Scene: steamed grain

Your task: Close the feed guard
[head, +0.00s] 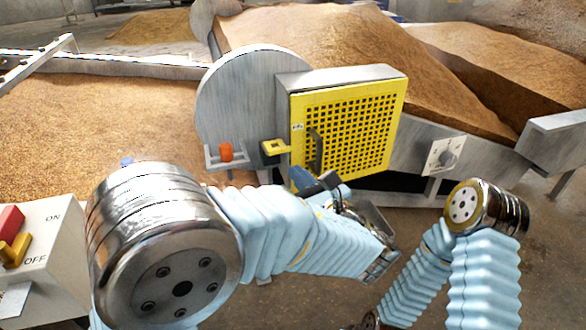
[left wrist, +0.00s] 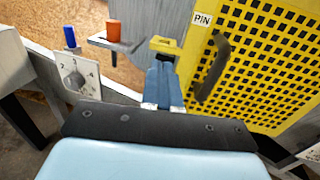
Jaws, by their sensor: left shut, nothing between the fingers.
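The feed guard (head: 352,118) is a yellow perforated panel on the front of a grey metal box. It looks flat against the box, but I cannot tell whether it is fully flush. Its dark handle (head: 316,150) is near its left edge, and shows in the left wrist view (left wrist: 212,68). A yellow bracket (head: 275,147) projects left of the guard, close to a "PIN" label (left wrist: 202,19). An orange pin (head: 226,152) stands on a small grey holder to the left. My left gripper (head: 300,178) is shut and empty, just below the handle and bracket. My right gripper is not visible.
A control box (head: 38,245) with ON and OFF marks stands at lower left. A grey dial plate (head: 443,155) is right of the guard. Grain (head: 100,115) lies in the bed behind. My right arm is at lower right.

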